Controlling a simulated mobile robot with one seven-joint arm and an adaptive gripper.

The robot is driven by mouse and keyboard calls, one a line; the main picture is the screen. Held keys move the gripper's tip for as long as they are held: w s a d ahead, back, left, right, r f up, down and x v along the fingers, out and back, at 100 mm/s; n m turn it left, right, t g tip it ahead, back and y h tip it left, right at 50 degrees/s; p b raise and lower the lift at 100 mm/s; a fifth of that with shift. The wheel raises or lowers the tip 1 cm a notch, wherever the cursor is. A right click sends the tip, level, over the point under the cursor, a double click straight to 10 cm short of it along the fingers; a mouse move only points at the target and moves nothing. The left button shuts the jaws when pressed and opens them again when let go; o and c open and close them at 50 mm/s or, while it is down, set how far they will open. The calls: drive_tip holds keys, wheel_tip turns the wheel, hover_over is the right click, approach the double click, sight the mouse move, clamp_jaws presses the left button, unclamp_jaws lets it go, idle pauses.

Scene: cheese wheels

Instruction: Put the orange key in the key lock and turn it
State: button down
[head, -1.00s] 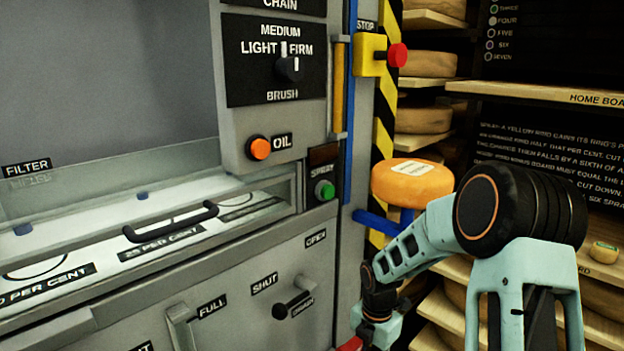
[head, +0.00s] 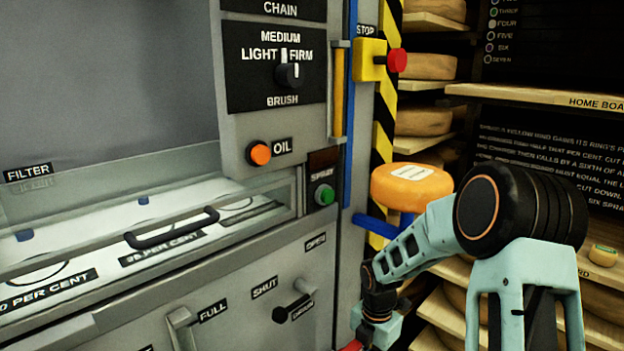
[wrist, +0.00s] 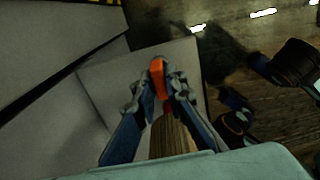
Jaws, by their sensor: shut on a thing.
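A pale grey surface lies beyond the key. I cannot make out a key lock in any view.
The grey machine front has a black handle (head: 172,228), an orange OIL button (head: 259,153), a green SPRAY button (head: 325,194) and a SHUT/OPEN lever (head: 290,308). A red STOP button (head: 397,60) and an orange cheese wheel (head: 412,188) are close to my arm. Shelves stand at right.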

drive_tip(key=shift+r+p, duration=1.75)
drive_tip(key=shift+r, duration=0.05)
wheel_tip(320, 180, up, 3)
drive_tip(key=p, duration=0.3)
drive_tip(key=shift+r+p, duration=0.1)
drive_tip(key=shift+p, duration=0.25)
drive_tip(key=shift+s+d, duration=0.1)
